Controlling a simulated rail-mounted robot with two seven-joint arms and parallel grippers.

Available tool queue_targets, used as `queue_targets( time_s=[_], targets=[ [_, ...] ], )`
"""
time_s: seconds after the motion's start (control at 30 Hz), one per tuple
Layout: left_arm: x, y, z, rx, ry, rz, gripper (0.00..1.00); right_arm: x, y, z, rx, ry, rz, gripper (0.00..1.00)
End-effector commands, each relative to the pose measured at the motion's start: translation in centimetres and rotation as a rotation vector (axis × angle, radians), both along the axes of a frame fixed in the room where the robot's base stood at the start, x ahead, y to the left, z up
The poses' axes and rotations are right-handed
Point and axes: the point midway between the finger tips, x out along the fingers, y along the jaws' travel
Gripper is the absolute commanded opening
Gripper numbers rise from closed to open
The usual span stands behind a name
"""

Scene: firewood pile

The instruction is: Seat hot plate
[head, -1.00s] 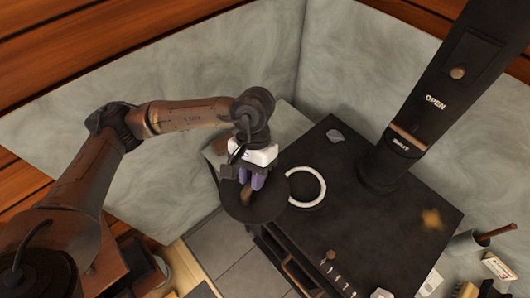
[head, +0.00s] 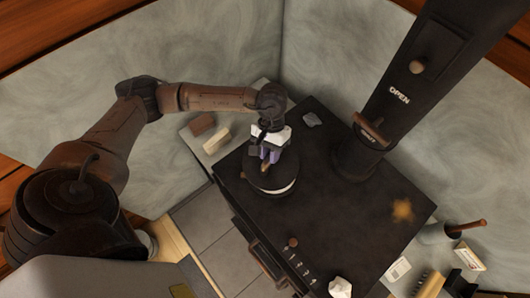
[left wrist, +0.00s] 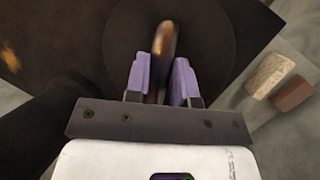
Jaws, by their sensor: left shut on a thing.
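The hot plate (head: 262,187) is a dark round disc with a wood-toned handle (head: 265,168). It is over the pale ring (head: 288,189) on the black stove top, and only a crescent of the ring shows at its lower right edge. I cannot tell whether the plate touches the stove. My left gripper (head: 268,155), with purple fingers, is shut on the handle from above. In the left wrist view the handle (left wrist: 164,48) runs between the fingers, with the dark disc (left wrist: 210,40) below. My right gripper is not in view.
The stove top (head: 350,200) is mostly clear. A thick black flue (head: 395,95) marked OPEN rises at the back right. A grey lump (head: 312,119) lies near the back corner. A brown block (head: 202,124) and a tan block (head: 216,140) lie left of the stove.

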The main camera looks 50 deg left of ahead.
Motion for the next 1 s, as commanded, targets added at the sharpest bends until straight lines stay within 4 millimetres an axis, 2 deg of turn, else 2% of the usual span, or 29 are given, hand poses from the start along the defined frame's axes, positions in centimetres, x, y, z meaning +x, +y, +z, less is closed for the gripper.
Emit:
queue_targets(
  time_s=[0.2, 0.57, 1.0],
  targets=[
    [1.4, -0.3, -0.2, -0.007, -0.007, -0.037, 0.0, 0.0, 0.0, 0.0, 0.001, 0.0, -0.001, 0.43],
    [1.3, -0.3, -0.9, -0.009, -0.007, -0.053, 0.0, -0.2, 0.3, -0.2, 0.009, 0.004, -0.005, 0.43],
    [1.3, -0.4, -3.3, -0.009, -0.006, -0.054, 0.0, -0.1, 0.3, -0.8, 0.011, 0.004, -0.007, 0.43]
  ],
)
